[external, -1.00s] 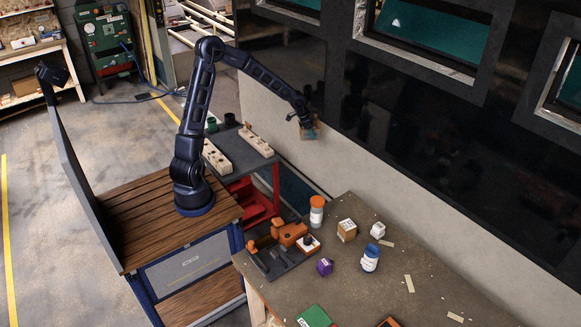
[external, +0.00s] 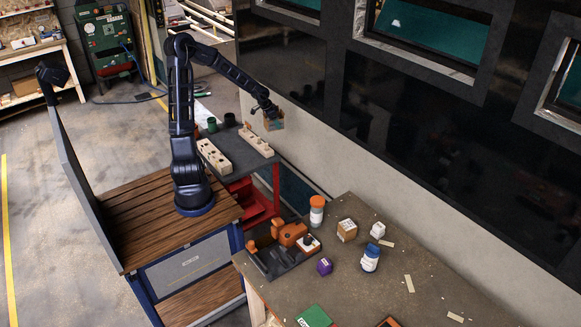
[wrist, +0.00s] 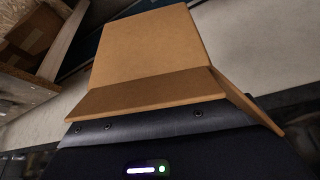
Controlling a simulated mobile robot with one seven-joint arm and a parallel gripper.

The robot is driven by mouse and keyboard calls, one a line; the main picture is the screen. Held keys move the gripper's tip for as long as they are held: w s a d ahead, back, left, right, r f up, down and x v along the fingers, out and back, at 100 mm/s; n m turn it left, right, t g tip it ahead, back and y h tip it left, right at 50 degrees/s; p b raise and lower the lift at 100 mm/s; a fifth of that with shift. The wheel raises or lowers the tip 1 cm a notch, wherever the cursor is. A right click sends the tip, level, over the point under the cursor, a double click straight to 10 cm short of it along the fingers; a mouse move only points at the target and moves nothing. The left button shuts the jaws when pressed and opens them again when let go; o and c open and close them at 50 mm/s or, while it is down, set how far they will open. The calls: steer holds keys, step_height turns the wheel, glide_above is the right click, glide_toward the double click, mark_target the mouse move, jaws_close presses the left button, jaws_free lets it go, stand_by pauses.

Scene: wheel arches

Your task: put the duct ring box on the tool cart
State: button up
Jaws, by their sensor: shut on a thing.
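In the wrist view the box (wrist: 150,48) fills the upper middle, with slanted flaps toward me. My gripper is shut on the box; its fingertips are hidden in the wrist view. The tool cart (external: 240,160) has a dark grey top and a red lower body. The box is in the air, close to the cart's far right edge in the picture, apart from the top.
Bare top shows between the blocks. A wall runs close on the right. The workbench (external: 400,280) in front holds bottles, small boxes and an orange tool.

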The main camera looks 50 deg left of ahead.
steer(key=s+a+n, duration=0.2)
steer(key=s+a, duration=0.6)
steer(key=a, duration=0.1)
steer(key=n+y, duration=0.1)
glide_above(244, 154)
steer(key=s, duration=0.2)
steer(key=f, duration=0.1)
steer(key=shift+w+d+f, duration=0.1)
steer(key=shift+f, duration=5)
steer(key=shift+d+f, duration=0.1)
steer(key=shift+f, duration=5)
steer(key=shift+f, duration=0.15)
steer(key=o, duration=1.3)
steer(key=shift+v, duration=6.1)
steer(key=shift+d, duration=0.1)
